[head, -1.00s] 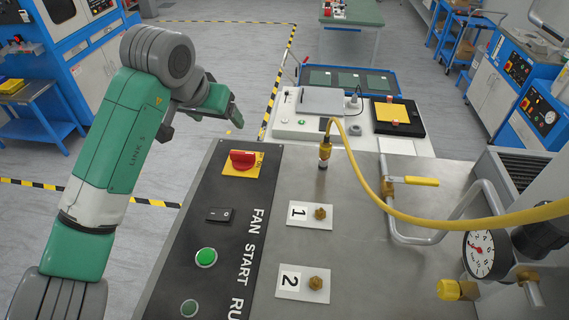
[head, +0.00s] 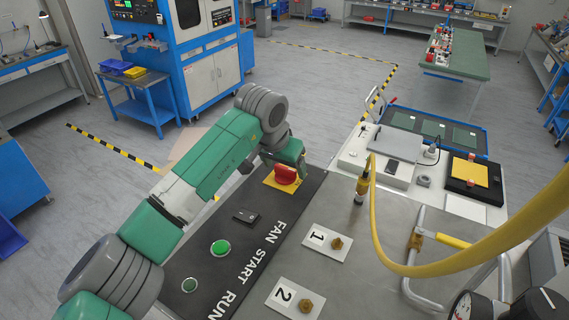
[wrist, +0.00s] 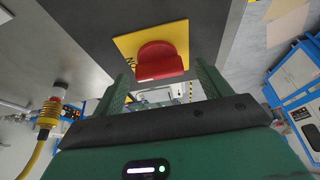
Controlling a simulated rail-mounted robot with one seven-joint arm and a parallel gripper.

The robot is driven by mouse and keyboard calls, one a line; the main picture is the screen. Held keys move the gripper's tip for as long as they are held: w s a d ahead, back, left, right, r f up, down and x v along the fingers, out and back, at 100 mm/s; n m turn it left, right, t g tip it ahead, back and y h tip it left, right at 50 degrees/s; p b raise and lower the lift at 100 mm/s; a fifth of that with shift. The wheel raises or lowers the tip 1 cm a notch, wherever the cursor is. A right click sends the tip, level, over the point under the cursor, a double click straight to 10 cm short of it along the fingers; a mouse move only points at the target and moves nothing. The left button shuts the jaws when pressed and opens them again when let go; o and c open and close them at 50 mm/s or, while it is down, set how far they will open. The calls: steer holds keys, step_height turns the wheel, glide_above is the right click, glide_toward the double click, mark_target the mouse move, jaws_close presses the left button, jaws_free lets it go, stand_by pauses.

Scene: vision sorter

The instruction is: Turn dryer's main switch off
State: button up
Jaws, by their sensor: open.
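The dryer's main switch is a red rotary knob (head: 286,174) on a yellow plate (head: 270,182) at the far end of the black control panel (head: 262,213). In the wrist view the red knob (wrist: 160,62) lies between the two green fingers, with the yellow plate (wrist: 125,45) behind it. Part of a dark label shows on the plate; the full text is cut off by the knob and finger. My gripper (wrist: 163,74) is open, its fingers on either side of the knob. I cannot tell whether they touch it. In the head view the hand partly covers the switch.
The panel also has a black rocker switch (head: 245,216), a green button (head: 220,247) and a dimmer green one (head: 189,285). Numbered valve plates (head: 327,242) stand to the right. A yellow hose (head: 376,225) rises from a brass fitting (head: 361,190) and arches across the right.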

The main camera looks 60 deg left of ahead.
steer(key=shift+w+f, duration=0.1)
steer(key=shift+f, duration=0.05)
steer(key=c, duration=1)
